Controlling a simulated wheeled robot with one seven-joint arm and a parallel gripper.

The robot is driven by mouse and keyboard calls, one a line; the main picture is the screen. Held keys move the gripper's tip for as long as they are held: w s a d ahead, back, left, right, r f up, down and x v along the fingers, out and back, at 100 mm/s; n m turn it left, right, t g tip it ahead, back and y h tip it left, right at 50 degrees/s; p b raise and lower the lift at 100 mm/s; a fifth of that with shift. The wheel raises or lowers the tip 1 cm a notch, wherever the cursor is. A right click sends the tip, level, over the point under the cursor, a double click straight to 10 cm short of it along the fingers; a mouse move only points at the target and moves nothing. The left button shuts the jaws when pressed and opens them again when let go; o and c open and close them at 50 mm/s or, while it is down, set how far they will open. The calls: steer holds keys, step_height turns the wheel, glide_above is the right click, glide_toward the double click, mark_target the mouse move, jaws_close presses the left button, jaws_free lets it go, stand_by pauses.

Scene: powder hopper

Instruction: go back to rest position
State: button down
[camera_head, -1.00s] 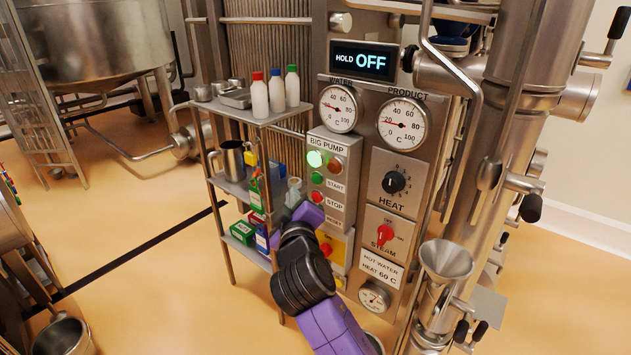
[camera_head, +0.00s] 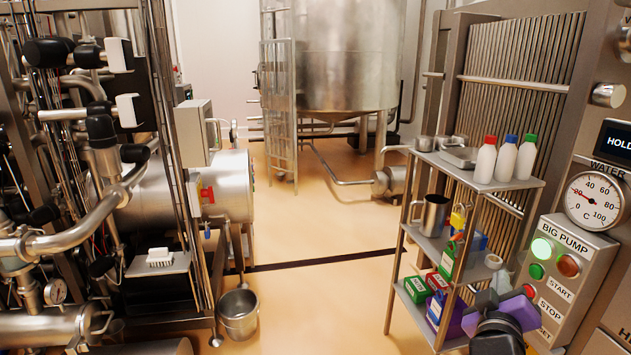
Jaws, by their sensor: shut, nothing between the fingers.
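The purple and black part of my arm (camera_head: 506,322) shows at the bottom right, in front of the pump panel and close to the lower right side of the shelf rack. The black joint faces me, with purple parts on both sides of it. The fingers of my gripper cannot be made out; they are hidden behind the arm joint or out of the picture. No thing is seen held by the arm.
The shelf rack (camera_head: 478,179) holds bottles (camera_head: 505,158), a metal jug (camera_head: 431,214) and coloured containers. The BIG PUMP panel (camera_head: 562,276) stands at the right. Pipework and a metal bucket (camera_head: 239,313) stand at the left. The floor (camera_head: 320,300) between is clear.

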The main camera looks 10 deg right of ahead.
steer(key=a+r+t+y, duration=0.2)
steer(key=a+t+y, duration=0.15)
steer(key=a, duration=0.25)
steer(key=s+a+f+m+t+y, duration=0.1)
steer(key=s+a+f+y, duration=0.15)
steer(key=s+a, duration=0.25)
steer(key=s+a+f+t+y, duration=0.1)
steer(key=s+a+f, duration=0.2)
steer(key=s+a, duration=0.15)
steer(key=s+a+f+g+y, duration=0.1)
steer(key=s+a+f, duration=0.1)
steer(key=s, duration=0.8)
steer(key=s+a+f+g+y, duration=0.1)
steer(key=s+a+f+y, duration=0.1)
steer(key=s, duration=0.7)
steer(key=s+a+f+g+y, duration=0.1)
steer(key=s+a+f, duration=0.2)
steer(key=s, duration=0.7)
steer(key=shift+s+a+f+g+y, duration=0.15)
steer(key=shift+s+f+g+y, duration=0.2)
steer(key=shift+f, duration=0.4)
